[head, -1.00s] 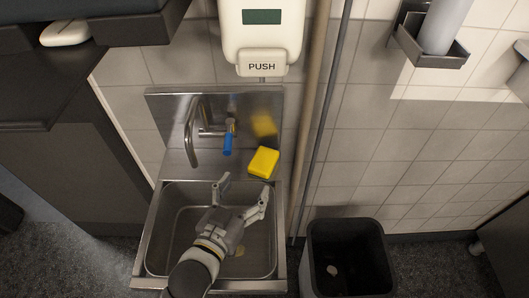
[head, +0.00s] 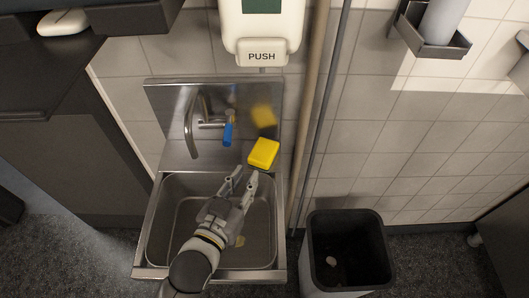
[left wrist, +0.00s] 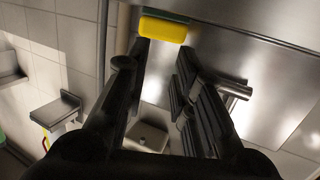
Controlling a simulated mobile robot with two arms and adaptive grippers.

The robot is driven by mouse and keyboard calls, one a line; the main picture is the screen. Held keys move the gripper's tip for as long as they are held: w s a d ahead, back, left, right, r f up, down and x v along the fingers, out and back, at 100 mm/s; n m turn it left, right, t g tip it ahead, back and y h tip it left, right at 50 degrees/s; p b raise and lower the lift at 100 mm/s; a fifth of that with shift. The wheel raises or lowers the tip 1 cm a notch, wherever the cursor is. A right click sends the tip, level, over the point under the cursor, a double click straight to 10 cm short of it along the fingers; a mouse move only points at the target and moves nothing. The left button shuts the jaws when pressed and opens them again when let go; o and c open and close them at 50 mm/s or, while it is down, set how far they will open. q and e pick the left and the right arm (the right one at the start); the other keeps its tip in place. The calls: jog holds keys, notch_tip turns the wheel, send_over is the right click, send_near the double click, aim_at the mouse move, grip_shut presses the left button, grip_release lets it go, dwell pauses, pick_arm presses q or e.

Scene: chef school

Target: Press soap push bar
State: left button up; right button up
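The white soap dispenser (head: 262,18) hangs on the tiled wall above the sink in the head view. Its push bar (head: 262,55), marked PUSH, is at its lower front. My left gripper (head: 244,181) is over the sink basin, well below the bar and apart from it. Its two fingers are partly closed, with a gap between them and nothing held. In the left wrist view the fingers (left wrist: 163,55) also stand apart, near the sponge in the picture. My right gripper is not in view.
A yellow sponge (head: 263,152) lies on the back ledge of the steel sink (head: 151,232). The tap (head: 192,128) with a blue lever stands left of it. Vertical pipes (head: 307,120) run right of the dispenser. A black bin (head: 319,228) stands right of the sink.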

pick_arm(q)
grip_shut()
jog(key=shift+r, duration=0.1)
dwell(1.0)
